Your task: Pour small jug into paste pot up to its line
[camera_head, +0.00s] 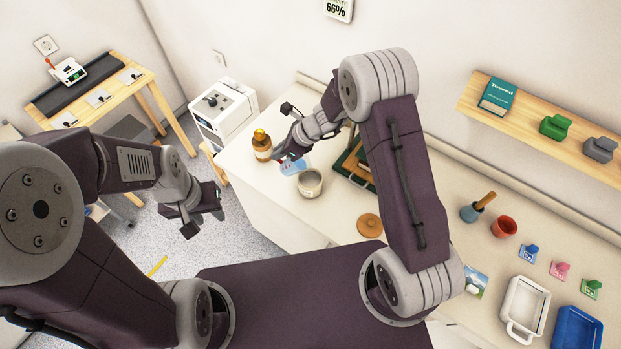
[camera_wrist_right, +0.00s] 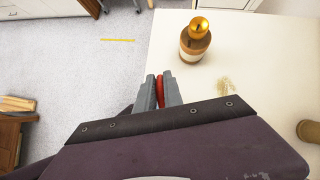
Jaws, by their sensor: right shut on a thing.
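The small jug (camera_head: 293,165) is pale blue and see-through in the head view. My right gripper (camera_head: 282,157) is shut on it, above the worktop. In the right wrist view the shut fingers (camera_wrist_right: 160,92) have a red part between them, which looks like the jug's handle. The jug's body is not clear there, and I cannot tell its tilt or fill level. The paste pot (camera_head: 310,185) is a pale round open pot just right of and nearer than the jug. Its line is too small to make out. My left gripper (camera_head: 203,222) is open and empty above the floor.
An amber bottle (camera_head: 262,146) with a gold cap stands left of the jug; it also shows in the right wrist view (camera_wrist_right: 195,45). A round brown lid (camera_head: 370,226) lies on the white worktop (camera_head: 335,213). A mortar (camera_head: 470,212), red pot (camera_head: 504,227) and trays stand further right.

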